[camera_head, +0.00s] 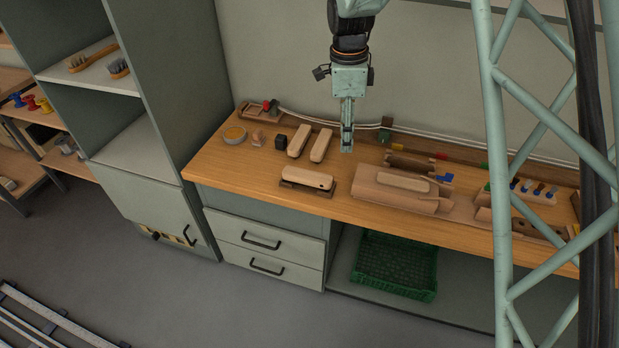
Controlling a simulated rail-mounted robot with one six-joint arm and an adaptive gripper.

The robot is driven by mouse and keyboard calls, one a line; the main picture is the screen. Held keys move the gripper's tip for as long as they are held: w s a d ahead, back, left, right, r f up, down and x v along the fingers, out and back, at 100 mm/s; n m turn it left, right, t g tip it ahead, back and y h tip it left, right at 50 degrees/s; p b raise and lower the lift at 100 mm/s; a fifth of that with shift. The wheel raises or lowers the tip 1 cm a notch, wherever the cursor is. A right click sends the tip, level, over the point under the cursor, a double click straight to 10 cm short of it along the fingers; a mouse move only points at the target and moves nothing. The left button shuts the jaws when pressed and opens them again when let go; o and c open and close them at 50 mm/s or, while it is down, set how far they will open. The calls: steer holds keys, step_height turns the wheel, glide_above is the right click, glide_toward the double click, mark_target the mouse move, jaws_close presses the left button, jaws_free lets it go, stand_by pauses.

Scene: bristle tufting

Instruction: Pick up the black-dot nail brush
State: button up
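The black-dot nail brush (303,177) is a light wooden, rounded block with a small dark dot near its right end. It lies in a dark brown holder (291,187) near the front edge of the wooden bench. My gripper (347,149) points down above the bench, to the right of and farther back than the brush. It is apart from the brush, and nothing is visible in it. Its fingers show as one narrow strip, so I cannot tell whether they are open. The underside of the brush is hidden.
Two similar wooden blocks (310,143) lie behind the brush. A dark cube (281,142) and a round dish (234,134) stand at left. A larger wooden fixture (400,193) lies at right. A tall cabinet (175,75) borders the bench's left end. A green lattice post (497,170) crosses the right.

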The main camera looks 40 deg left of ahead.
mark_target(307, 174)
steer(key=s+a+f+m, duration=0.2)
steer(key=s+a+f, duration=0.2)
steer(key=a, duration=0.6)
steer(key=shift+a+f+m+g, duration=0.4)
steer(key=shift+f, duration=0.55)
steer(key=shift+s+f, duration=0.1)
steer(key=shift+f+b, duration=0.4)
steer(key=shift+f, duration=3.85)
steer(key=shift+s+f+b, duration=0.1)
steer(key=shift+f+b, duration=0.4)
steer(key=shift+f, duration=2.05)
steer(key=shift+c, duration=0.7)
steer(key=c, duration=0.9)
steer(key=shift+r, duration=0.15)
